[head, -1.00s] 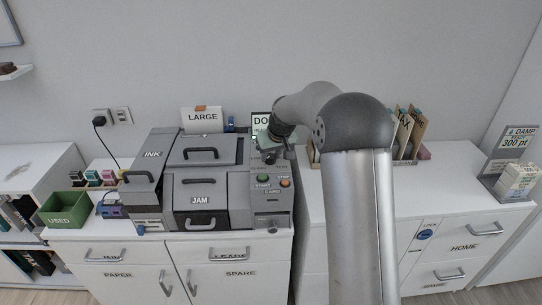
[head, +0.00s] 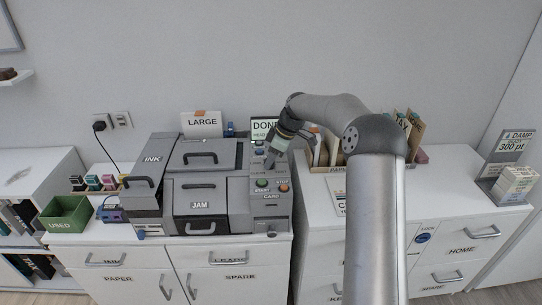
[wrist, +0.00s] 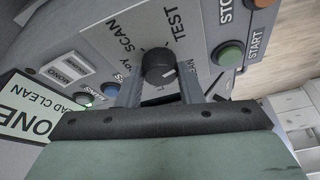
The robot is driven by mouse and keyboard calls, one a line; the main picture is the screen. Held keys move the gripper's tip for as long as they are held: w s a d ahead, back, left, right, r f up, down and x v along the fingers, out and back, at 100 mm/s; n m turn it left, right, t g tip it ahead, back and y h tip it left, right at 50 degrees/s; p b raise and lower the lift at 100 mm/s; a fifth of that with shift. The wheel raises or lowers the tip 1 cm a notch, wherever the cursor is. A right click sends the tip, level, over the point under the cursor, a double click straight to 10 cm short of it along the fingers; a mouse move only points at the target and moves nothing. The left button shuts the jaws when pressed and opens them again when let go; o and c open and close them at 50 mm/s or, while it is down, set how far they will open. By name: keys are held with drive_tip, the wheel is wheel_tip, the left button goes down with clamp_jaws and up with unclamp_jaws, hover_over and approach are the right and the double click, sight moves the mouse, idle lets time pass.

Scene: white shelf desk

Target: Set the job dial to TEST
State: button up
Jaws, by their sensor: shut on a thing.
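The job dial is a round black knob (wrist: 159,67) on the printer's grey control panel, seen in the wrist view. A small white mark shows on its right side. The TEST label (wrist: 173,24) is beyond the knob, SCAN is to the left of TEST, and other labels are partly hidden by the fingers. My gripper (wrist: 160,84) has one finger on each side of the knob and is shut on it. In the head view my gripper (head: 270,160) reaches down to the panel's upper part and hides the dial.
A blue button (wrist: 110,89) is at the left. Card folders (head: 408,130) stand to the right.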

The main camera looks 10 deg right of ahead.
drive_tip(key=n+p, duration=0.1)
drive_tip(key=n, duration=0.1)
drive_tip(key=n+g+p, duration=0.1)
drive_tip(key=n, duration=0.1)
drive_tip(key=shift+w+r+g, duration=0.1)
drive_tip(key=shift+w+g, duration=0.05)
drive_tip(key=shift+g, duration=0.15)
drive_tip(key=shift+n+g+p, duration=0.4)
drive_tip(key=shift+n+p, duration=0.25)
drive_tip(key=shift+n, duration=0.65)
drive_tip(key=o, duration=1)
drive_tip(key=shift+c, duration=0.2)
drive_tip(key=p+v, duration=0.4)
drive_tip(key=v, duration=1.3)
